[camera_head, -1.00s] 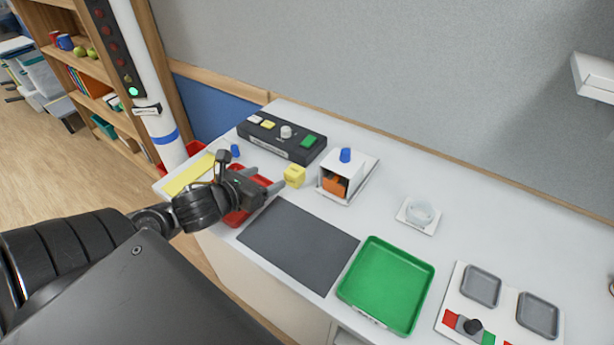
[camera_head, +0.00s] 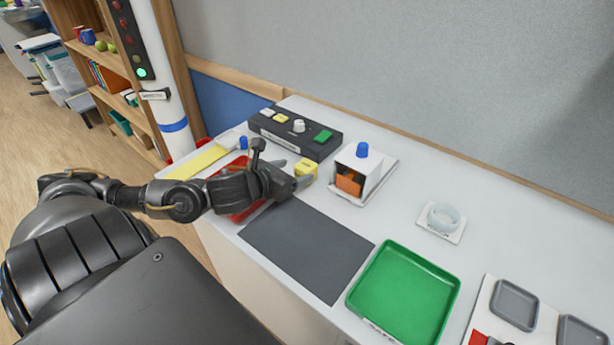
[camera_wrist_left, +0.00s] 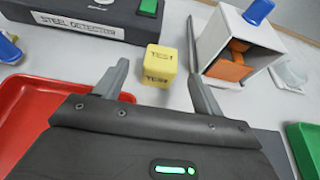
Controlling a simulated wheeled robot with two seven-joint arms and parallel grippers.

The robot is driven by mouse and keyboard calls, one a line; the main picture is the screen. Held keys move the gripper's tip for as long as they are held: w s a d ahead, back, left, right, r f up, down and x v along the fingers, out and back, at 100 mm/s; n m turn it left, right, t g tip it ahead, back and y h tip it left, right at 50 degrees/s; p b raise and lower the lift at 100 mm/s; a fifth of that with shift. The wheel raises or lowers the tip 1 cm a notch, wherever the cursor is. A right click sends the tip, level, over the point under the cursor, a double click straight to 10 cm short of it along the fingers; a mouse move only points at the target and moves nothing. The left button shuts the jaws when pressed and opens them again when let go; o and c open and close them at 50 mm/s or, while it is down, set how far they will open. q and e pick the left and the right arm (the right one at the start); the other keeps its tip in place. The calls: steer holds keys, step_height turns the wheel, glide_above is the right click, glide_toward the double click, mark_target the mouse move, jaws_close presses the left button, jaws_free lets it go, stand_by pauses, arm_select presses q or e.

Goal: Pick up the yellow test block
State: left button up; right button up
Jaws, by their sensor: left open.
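The yellow test block (camera_head: 306,170) is a small cube marked TEST. It stands on the white table between the black console and the white box. In the left wrist view the block (camera_wrist_left: 160,62) shows ahead, between my two fingers, with a gap on each side. My left gripper (camera_head: 293,178) is open and empty, its fingertips right at the block in the head view. I cannot tell how far the fingers reach along the block's sides. My right gripper is not in view.
The black steel detector console (camera_head: 295,135) lies behind the block. The white box (camera_head: 359,175) with blue knob and orange piece stands to its right. A red tray (camera_head: 232,206) lies under my gripper. A dark mat (camera_head: 305,250) and green tray (camera_head: 404,292) are in front.

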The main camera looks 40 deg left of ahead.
mark_target(304, 167)
arm_select(q)
steer(key=shift+w+f, duration=0.1)
steer(key=shift+w, duration=0.15)
steer(key=p+x, duration=0.2)
steer(key=x, duration=0.2)
steer(key=shift+w+p, duration=0.35)
steer(key=shift+w, duration=0.05)
steer(key=shift+w+f, duration=0.15)
steer(key=shift+w, duration=0.15)
steer(key=shift+s, duration=0.1)
steer(key=shift+c, duration=0.3)
steer(key=c, duration=1.1)
steer(key=shift+o, duration=0.2)
